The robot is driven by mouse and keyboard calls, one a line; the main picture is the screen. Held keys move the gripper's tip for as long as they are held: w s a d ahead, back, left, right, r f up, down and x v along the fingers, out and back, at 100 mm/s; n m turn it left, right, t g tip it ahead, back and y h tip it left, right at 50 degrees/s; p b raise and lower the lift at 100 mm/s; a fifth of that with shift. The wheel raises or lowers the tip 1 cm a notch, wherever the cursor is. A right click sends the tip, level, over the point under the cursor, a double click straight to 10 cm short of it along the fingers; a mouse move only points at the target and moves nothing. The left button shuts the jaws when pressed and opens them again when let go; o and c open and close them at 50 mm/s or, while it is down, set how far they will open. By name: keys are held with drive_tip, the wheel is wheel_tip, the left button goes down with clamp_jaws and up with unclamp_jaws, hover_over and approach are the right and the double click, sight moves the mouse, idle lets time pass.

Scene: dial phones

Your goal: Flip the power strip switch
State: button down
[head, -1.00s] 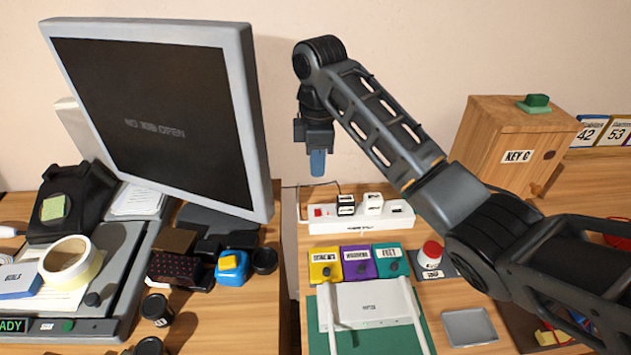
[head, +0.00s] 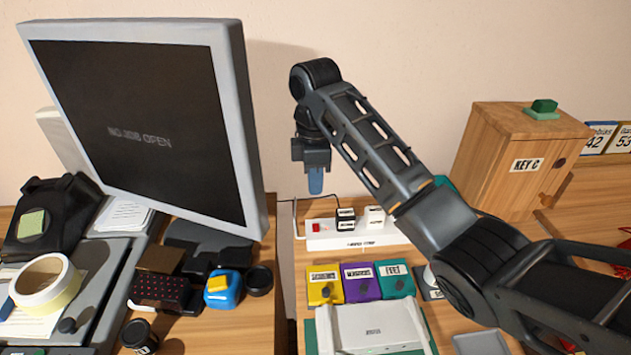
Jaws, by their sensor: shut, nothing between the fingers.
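A white power strip (head: 345,241) lies at the back of the desk near the wall. Its red switch (head: 315,227) is at its left end, and black and white plugs (head: 346,219) sit in it to the right. My gripper (head: 315,194) points straight down with its blue fingertips shut and empty. In the picture the tips are just above the red switch, with a visible gap between them. Whether they are directly over it in depth I cannot tell. My forearm hides the right end of the strip.
Yellow, purple and teal boxes (head: 360,282) and a white router (head: 375,328) stand in front of the strip. A large monitor (head: 140,120) rises to the left. A wooden KEY C cabinet (head: 515,160) stands right. A dark cable (head: 294,215) runs beside the switch end.

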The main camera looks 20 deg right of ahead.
sight(315, 225)
wheel_tip(315, 225, down, 9)
drive_tip(key=shift+f+p, duration=0.2)
drive_tip(key=shift+p, duration=0.25)
drive_tip(key=shift+f, duration=0.15)
drive_tip(key=shift+s+p, duration=0.15)
drive_tip(key=shift+p, duration=0.15)
drive_tip(key=shift+s+a+r+p, duration=0.3)
drive_tip(key=shift+s+p, duration=0.25)
drive_tip(key=shift+p, duration=0.4)
drive_tip(key=shift+r, duration=0.1)
drive_tip(key=r+p, duration=0.3)
drive_tip(key=shift+w+r+p, duration=0.2)
drive_tip(key=shift+r+p, duration=0.2)
wheel_tip(315, 225, up, 10)
drive_tip(key=w+b, duration=0.1)
drive_tip(key=shift+w+d, duration=0.2)
drive_tip(key=shift+d, duration=0.15)
